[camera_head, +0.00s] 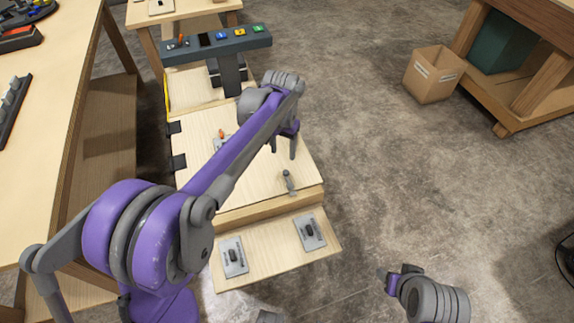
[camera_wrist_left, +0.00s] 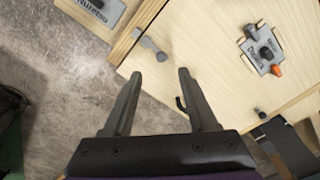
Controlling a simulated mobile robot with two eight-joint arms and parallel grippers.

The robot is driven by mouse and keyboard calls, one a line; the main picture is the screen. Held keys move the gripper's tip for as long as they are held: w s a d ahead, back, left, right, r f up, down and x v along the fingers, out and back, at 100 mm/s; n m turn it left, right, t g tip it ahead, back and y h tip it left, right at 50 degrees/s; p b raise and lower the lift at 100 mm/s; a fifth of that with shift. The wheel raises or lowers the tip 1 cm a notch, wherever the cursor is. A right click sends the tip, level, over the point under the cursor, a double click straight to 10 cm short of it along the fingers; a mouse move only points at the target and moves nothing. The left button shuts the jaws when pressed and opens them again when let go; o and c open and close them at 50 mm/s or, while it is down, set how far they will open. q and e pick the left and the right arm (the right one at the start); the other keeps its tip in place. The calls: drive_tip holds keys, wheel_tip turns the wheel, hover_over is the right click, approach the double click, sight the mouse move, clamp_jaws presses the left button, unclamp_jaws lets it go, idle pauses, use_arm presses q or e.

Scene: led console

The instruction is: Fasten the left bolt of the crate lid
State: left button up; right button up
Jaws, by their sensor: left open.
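The wooden crate lid (camera_head: 262,178) lies flat, with dark hinges along its left edge. A grey latch-like piece (camera_head: 288,182) sits near its front edge and shows at the top of the left wrist view (camera_wrist_left: 150,43). A metal plate with a dark knob and orange tip (camera_wrist_left: 264,50) is on the lid, partly hidden by my arm in the head view. I cannot tell which fitting is the left bolt. My left gripper (camera_head: 284,150) is open and empty above the lid's right side; its fingers show apart in the wrist view (camera_wrist_left: 160,75). My right gripper (camera_head: 397,277) is low right, away from the crate.
A front board carries two metal plates with dark knobs, left (camera_head: 233,257) and right (camera_head: 310,231). A console bar with coloured buttons (camera_head: 218,43) stands behind the lid. A workbench (camera_head: 50,110) is at left. A cardboard box (camera_head: 433,75) stands right; floor between is clear.

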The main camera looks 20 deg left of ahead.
sight(286, 172)
use_arm(q)
drive_tip(key=f, duration=0.4)
drive_tip(key=w+f, duration=0.1)
drive_tip(key=f, duration=0.3)
drive_tip(key=w+f+b, duration=0.1)
drive_tip(key=f, duration=0.3)
drive_tip(key=shift+w+d+f, duration=0.1)
drive_tip(key=shift+f, duration=0.1)
clamp_jaws()
idle(1.1)
